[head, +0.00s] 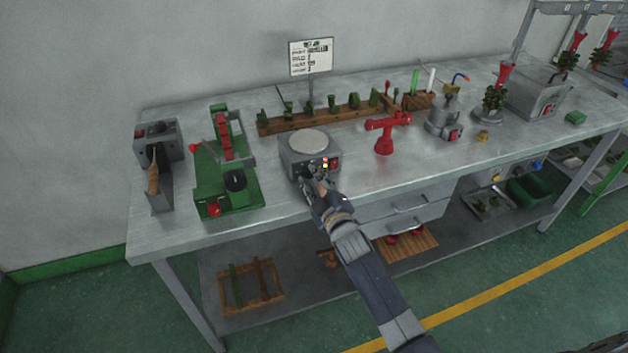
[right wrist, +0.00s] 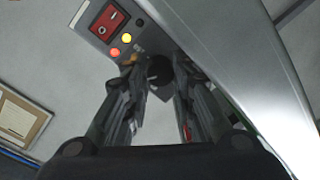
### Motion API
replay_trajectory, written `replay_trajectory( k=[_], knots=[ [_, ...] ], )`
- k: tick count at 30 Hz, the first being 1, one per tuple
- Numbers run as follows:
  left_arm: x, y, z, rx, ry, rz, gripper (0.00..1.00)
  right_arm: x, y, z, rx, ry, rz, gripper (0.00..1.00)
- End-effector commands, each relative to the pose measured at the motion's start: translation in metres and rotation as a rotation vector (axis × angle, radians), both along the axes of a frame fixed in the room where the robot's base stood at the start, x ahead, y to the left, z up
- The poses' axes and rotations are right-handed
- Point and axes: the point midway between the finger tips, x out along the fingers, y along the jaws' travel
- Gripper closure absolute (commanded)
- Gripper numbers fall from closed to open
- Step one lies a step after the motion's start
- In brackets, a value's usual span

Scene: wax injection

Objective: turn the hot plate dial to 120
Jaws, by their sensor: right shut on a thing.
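The hot plate (head: 297,155) is a grey box with a round pale top, standing near the front edge of the metal bench. Its front panel also shows in the right wrist view (right wrist: 145,36), with a red switch and small red and yellow lights. The dial (right wrist: 159,70) is a dark round knob on that panel. My right gripper (right wrist: 160,78) is at the panel with its fingers on both sides of the dial, shut on it. In the head view my right gripper (head: 316,184) hides the dial. The dial's setting cannot be read. My left gripper is not in view.
A green machine (head: 225,180) stands left of the hot plate, and a red tool stand (head: 385,135) stands to its right. A wooden rack (head: 340,114) of green pieces is behind. Drawers (head: 405,214) lie below the bench edge.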

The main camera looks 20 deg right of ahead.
Motion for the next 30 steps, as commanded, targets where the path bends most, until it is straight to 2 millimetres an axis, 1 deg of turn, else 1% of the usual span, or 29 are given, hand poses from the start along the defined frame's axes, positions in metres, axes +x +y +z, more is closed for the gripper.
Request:
replay_trajectory(
  k=[7,8,9,10,19,22,26,30],
  knots=[
    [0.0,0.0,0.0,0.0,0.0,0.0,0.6,0.0,0.0,-0.001,-0.001,0.001,0.0,0.99],
    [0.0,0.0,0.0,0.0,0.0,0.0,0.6,0.0,0.0,-0.001,-0.001,0.001,0.0,0.69],
    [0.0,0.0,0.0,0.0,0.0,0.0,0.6,0.0,0.0,-0.001,-0.001,0.001,0.0,0.6],
    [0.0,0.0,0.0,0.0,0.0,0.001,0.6,0.0,0.0,-0.001,-0.001,0.001,0.0,0.55],
    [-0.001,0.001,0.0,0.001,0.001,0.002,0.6,-0.001,0.001,-0.003,-0.001,0.005,0.0,0.55],
    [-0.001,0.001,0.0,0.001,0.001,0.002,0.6,-0.005,0.0,-0.003,-0.001,0.006,0.0,0.55],
    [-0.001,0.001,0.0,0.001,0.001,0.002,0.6,-0.019,-0.001,-0.004,-0.003,0.01,-0.001,0.55],
    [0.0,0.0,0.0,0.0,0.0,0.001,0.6,-0.041,-0.003,-0.003,-0.003,0.009,-0.001,0.55]
  ],
)
